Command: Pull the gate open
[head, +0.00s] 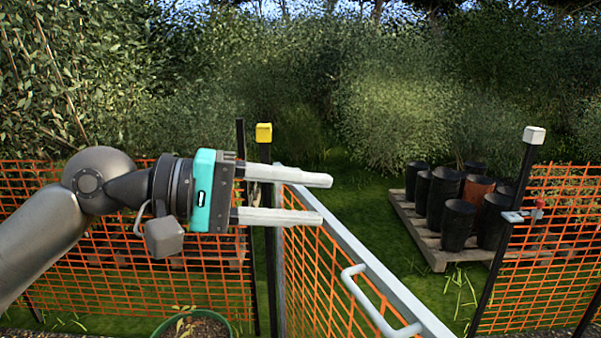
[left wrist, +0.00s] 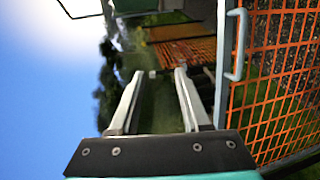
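The gate (head: 318,275) is an orange mesh panel in a grey frame. It stands swung open toward me from the post with the yellow cap (head: 264,133), and grass shows through the opening. Its pale bar handle (head: 368,302) is at the lower middle of the head view. In the left wrist view the gate (left wrist: 270,95) and its handle (left wrist: 238,45) are at the right. My left gripper (head: 327,198) is open and empty, in front of the gate's hinge end in the head view. Its fingers (left wrist: 160,73) hold nothing in the wrist view. My right gripper is not in view.
A post with a white cap (head: 534,136) and a latch with a red knob (head: 538,206) stands at the right. Beyond the opening, a pallet (head: 436,258) carries several dark pots. A green planter (head: 160,328) is at the bottom left. Orange mesh fence (head: 150,285) runs left.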

